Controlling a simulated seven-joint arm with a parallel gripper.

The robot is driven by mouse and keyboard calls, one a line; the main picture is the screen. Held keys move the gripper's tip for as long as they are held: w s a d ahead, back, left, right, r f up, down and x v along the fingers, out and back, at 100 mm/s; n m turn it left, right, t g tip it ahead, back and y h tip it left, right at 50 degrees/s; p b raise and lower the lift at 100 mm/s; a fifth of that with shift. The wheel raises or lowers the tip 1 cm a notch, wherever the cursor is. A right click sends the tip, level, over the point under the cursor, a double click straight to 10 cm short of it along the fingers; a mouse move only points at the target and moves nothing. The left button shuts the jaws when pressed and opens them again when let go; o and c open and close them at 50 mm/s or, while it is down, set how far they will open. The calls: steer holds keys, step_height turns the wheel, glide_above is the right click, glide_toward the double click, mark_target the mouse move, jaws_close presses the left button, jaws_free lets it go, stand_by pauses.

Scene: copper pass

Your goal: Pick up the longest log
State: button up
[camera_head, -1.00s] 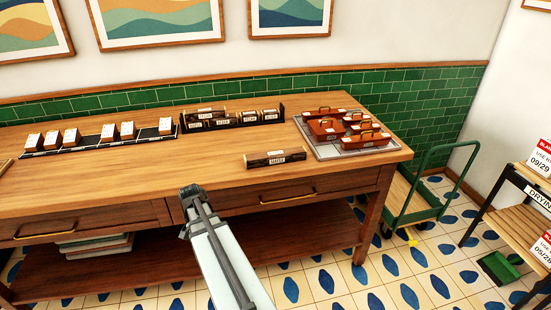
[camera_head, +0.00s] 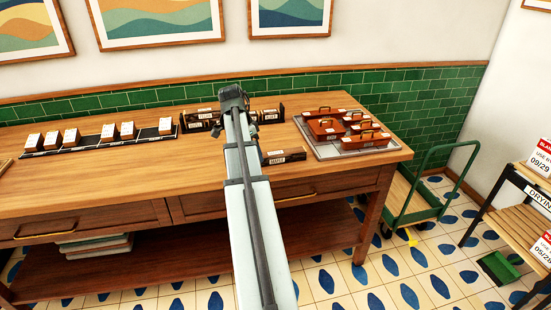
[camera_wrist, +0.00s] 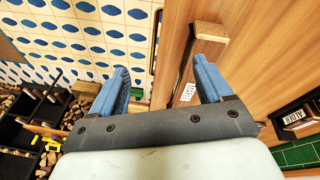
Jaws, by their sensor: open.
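A dark-barked log with a white label (camera_head: 284,156) lies loose on the table near its front edge. My arm hides its left part in the head view. In the wrist view the loose log (camera_wrist: 186,70) shows its pale cut end, beside the right finger. A dark rack with several labelled logs (camera_head: 270,116) stands behind it, partly hidden by my arm. I cannot tell every log's length. My gripper (camera_head: 232,94) is over the table, in front of the rack in the picture.
A tray (camera_head: 340,155) with several reddish-brown handled boxes stands right of the log. A dark strip with several small labelled blocks (camera_head: 95,140) lies to the left. A green cart (camera_head: 420,205) stands right of the table. The table's left front (camera_head: 110,180) is clear.

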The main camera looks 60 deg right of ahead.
steer(key=d+r+m+h, duration=0.2)
steer(key=d+r+m, duration=0.1)
steer(key=d+r, duration=0.35)
glide_above(276, 153)
steer(key=w+a, duration=0.1)
step_height(276, 153, down, 8)
steer(key=shift+a, duration=0.15)
steer(key=shift+a+x, duration=0.2)
steer(key=shift+x, duration=2.5)
steer(key=shift+w, duration=0.2)
steer(key=shift+c, duration=0.4)
steer(key=c, duration=1.2)
